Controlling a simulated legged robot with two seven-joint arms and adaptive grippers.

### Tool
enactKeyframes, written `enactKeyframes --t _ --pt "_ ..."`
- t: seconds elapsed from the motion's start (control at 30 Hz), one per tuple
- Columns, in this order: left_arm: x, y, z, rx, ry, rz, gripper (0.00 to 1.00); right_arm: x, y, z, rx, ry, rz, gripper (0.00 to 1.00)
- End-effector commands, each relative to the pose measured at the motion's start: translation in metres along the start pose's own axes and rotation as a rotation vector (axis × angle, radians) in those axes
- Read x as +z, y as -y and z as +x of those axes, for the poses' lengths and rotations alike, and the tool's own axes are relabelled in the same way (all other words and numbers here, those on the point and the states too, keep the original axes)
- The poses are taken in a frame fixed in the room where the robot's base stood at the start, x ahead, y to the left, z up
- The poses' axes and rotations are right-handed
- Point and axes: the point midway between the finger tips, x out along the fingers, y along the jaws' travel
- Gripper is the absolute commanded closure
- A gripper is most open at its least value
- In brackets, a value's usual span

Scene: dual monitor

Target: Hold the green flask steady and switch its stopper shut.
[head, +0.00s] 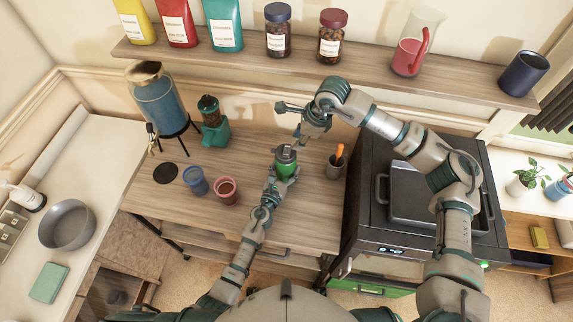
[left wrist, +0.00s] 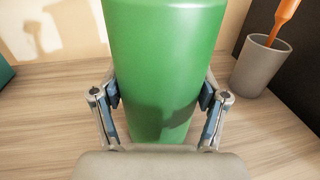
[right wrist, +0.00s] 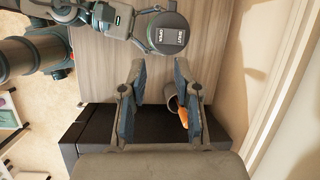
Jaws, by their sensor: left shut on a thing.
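The green flask (head: 286,168) stands upright on the wooden table; its body fills the middle of the left wrist view (left wrist: 165,60). My left gripper (head: 275,176) is shut on the flask, with one finger on each side. The flask's dark round stopper (right wrist: 167,30) shows in the right wrist view with a small plate marked OPEN and SHUT; I cannot tell its position. My right gripper (head: 293,125) is above and behind the flask, toward the wall. It is open and empty, its fingers (right wrist: 160,72) apart and not touching the stopper.
A grey cup (head: 335,168) with an orange-handled tool stands right of the flask, beside a black machine (head: 370,215). A blue cup (head: 196,182) and a pink cup (head: 226,191) stand to the left. A shelf (head: 180,52) with bags and jars runs above.

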Motion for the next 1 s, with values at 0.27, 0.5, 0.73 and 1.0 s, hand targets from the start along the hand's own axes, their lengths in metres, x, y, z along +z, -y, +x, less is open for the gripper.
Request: enactKeyframes --t 0.27,0.5,0.73,1.0 --pt "0.000 0.000 0.000 -0.001 0.000 0.000 0.86 -0.002 -0.003 -0.005 0.036 0.075 0.382 1.00" --pt "0.000 0.000 0.000 -0.001 0.000 0.000 0.86 -0.005 -0.005 -0.019 0.159 0.177 1.086 1.00" --pt "0.000 0.000 0.000 -0.001 0.000 0.000 0.86 -0.010 -0.003 -0.032 0.318 0.210 1.755 1.00" --pt "0.000 0.001 0.000 -0.001 0.000 0.000 0.86 -0.023 0.008 -0.040 0.493 0.184 2.508 1.00"
